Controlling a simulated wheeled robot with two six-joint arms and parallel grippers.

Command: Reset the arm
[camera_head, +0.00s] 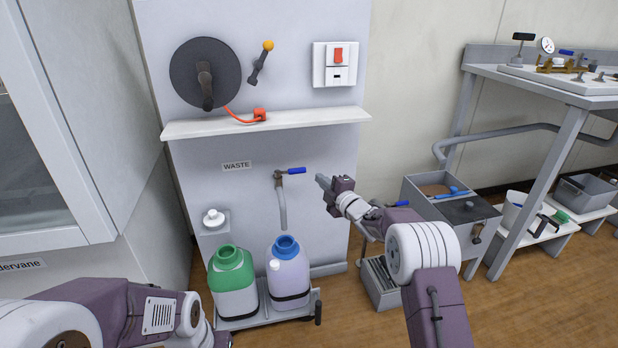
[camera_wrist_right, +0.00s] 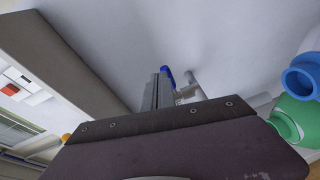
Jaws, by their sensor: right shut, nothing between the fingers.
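My right gripper (camera_head: 322,181) is shut and empty. It is held in the air in front of the grey panel (camera_head: 220,180), just right of the waste tap with its blue lever (camera_head: 291,171). In the right wrist view the shut fingers (camera_wrist_right: 157,92) point toward the panel, and the blue lever (camera_wrist_right: 167,75) shows just beyond their tips. I cannot tell whether they touch it. My left arm comes in at the lower left of the head view. Its gripper is not visible.
A cart below the tap holds a green-capped container (camera_head: 232,285) and a blue-capped container (camera_head: 288,270). A white shelf (camera_head: 300,120) juts out above. A grey bin (camera_head: 430,187) and a metal workbench (camera_head: 560,90) stand to the right.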

